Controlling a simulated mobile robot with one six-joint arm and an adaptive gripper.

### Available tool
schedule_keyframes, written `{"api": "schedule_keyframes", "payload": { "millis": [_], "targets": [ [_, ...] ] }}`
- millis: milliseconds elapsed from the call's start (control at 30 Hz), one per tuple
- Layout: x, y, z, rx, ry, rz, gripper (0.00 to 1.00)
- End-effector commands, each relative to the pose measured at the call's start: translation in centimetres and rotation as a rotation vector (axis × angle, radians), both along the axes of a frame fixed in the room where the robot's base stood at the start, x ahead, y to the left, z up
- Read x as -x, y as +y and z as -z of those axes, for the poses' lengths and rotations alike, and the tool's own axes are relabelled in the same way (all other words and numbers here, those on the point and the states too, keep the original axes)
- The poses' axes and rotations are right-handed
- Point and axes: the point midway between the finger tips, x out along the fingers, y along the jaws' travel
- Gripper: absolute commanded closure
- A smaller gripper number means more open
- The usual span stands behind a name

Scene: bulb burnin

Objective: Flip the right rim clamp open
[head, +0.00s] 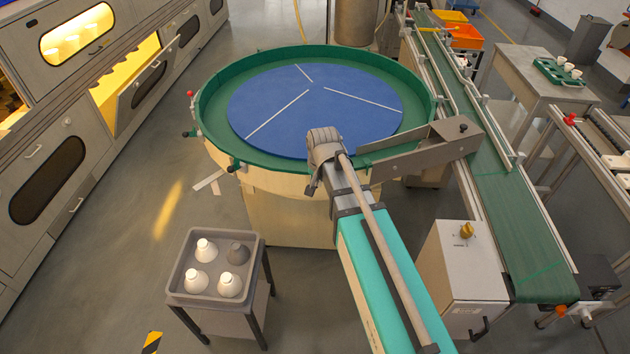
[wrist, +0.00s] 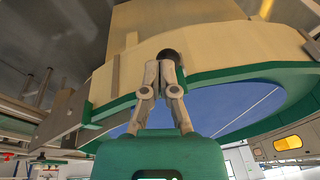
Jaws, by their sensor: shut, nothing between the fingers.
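The round table with a green rim (head: 213,137) and blue top stands in the middle of the head view. Small clamps sit on its left edge (head: 189,133) and front-left edge (head: 234,167). The right rim clamp cannot be made out for certain; my arm covers part of the front rim. In the wrist view my gripper (wrist: 161,65) is shut and empty, with its fingertips close to a dark round knob (wrist: 169,56) by the table's pale side (wrist: 220,45). I cannot tell whether they touch or whether this knob belongs to the clamp.
A grey metal chute (head: 425,150) links the table to the green conveyor (head: 505,200) on the right. A grey tray (head: 177,285) with several bulbs stands at front left. Cabinets (head: 60,120) line the left. Floor between cabinets and table is clear.

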Motion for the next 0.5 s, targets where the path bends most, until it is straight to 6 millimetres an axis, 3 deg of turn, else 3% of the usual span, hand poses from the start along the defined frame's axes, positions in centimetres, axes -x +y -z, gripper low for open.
{"api": "schedule_keyframes", "payload": {
  "millis": [500],
  "targets": [
    [-0.4,-0.9,-3.6,0.000,-0.003,0.001,1.00]
  ]
}}
